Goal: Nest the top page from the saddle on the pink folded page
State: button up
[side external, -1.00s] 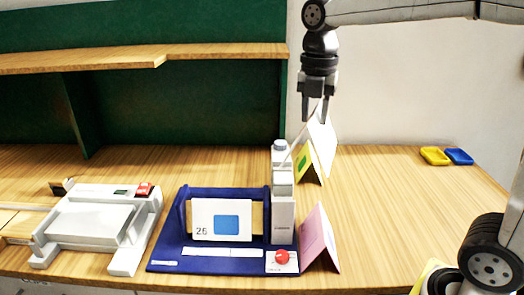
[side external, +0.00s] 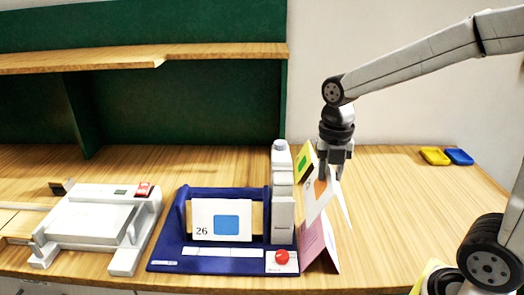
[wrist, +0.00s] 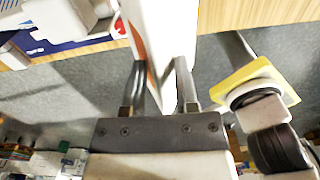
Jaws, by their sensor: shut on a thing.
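My gripper (side external: 333,172) points down and is shut on the fold of a white page (side external: 319,200) with an orange mark. The page hangs as a tent with its two leaves spread. It is right above the pink folded page (side external: 316,252), which stands tented beside the blue stapler unit. The white page's lower edges overlap the pink page's top in the side view, so I cannot tell whether they touch. In the wrist view the white page (wrist: 170,35) lies between my fingers. A yellow folded page (side external: 303,159) with a green mark is behind, partly hidden.
The blue unit (side external: 180,252) carries a white card marked 26 (side external: 221,220), a grey column (side external: 283,215) and a red button (side external: 282,257). A white device (side external: 95,222) is at left. Yellow (side external: 434,156) and blue (side external: 459,157) trays lie back right.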

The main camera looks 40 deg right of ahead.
aim_at(322, 222)
jog(key=shift+f, duration=0.5)
jog(key=shift+f, duration=0.15)
jog(key=shift+f, duration=6.1)
jog(key=o, duration=0.9)
jog(key=shift+o, duration=0.2)
jog(key=shift+r, duration=0.1)
jog(key=shift+r, duration=2.9)
